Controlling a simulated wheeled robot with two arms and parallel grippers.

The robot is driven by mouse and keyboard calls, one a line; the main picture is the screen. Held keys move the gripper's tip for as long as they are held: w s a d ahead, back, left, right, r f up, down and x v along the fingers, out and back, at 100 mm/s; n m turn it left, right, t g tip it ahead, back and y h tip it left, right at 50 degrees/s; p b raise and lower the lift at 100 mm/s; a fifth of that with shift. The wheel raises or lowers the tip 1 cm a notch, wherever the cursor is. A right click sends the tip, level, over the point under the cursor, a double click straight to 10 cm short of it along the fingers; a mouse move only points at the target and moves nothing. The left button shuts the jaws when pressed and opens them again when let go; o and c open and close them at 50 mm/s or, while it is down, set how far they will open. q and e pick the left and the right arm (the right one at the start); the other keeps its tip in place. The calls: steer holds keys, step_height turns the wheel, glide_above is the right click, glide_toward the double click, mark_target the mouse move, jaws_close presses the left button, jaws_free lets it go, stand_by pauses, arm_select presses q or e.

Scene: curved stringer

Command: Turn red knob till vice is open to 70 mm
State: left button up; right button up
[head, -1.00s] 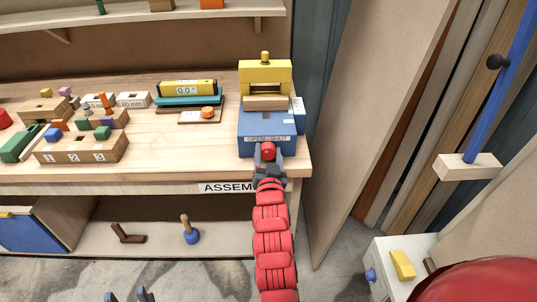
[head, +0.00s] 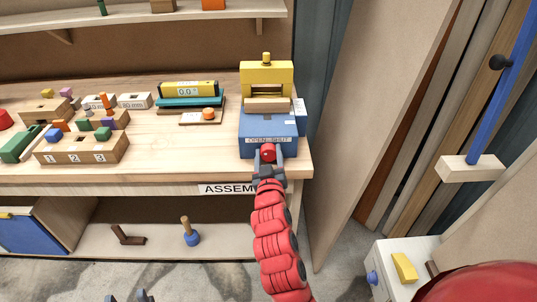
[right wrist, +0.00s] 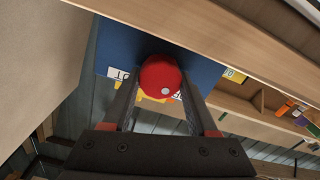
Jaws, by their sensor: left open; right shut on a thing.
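The vice is a blue base (head: 262,126) with a yellow frame (head: 266,72) and a wooden block (head: 267,105) at its front. It stands at the right end of the bench. Its front label reads OPEN and SHUT. The red knob (head: 268,152) is on the front of the blue base. My right gripper (head: 267,164) is shut on the red knob. In the right wrist view the knob (right wrist: 160,77) sits between the two fingers, with a pale dot on its face. My left gripper (head: 127,297) is open and empty at the bottom edge, partly out of frame.
Left of the vice are a yellow gauge with a display (head: 188,89), a small board with an orange button (head: 208,113) and a numbered wooden block (head: 82,148). A wooden panel (head: 365,110) stands right of the bench. A white box (head: 400,262) is at lower right.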

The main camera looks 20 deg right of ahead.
steer(key=shift+f, duration=0.2)
steer(key=o, duration=1.1)
steer(key=shift+r, duration=0.1)
steer(key=p+v, duration=0.6)
steer(key=v, duration=1.1)
steer(key=shift+s, duration=0.25)
steer(key=shift+r, duration=0.1)
